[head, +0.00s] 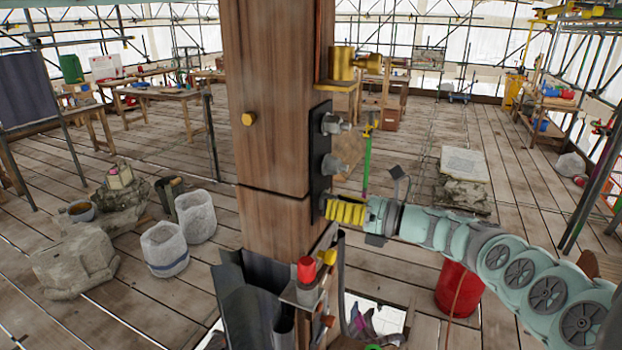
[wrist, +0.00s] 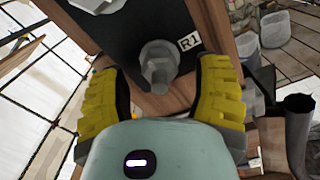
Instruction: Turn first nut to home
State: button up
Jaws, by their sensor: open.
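A dark plate (head: 320,150) on the right side of the wooden post (head: 272,100) carries grey bolts with nuts. In the head view an upper nut (head: 335,124) and a middle nut (head: 332,165) show above my gripper (head: 345,211). In the wrist view a grey nut on a stud (wrist: 159,66) stands beside an "R1" label (wrist: 188,42). My gripper's yellow fingers (wrist: 160,85) are open, one on each side of that nut, with gaps visible. Part of another nut (wrist: 98,4) shows at the top edge. In the head view my fingers hide the lowest spot on the plate.
A yellow fitting (head: 345,64) juts from the post above the plate. A bracket with a red-topped part (head: 306,275) sits below my gripper. A red bucket (head: 458,290) stands under my arm.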

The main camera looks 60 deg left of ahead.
jog(key=v, duration=1.1)
jog(key=shift+d, duration=0.25)
jog(key=shift+w, duration=0.1)
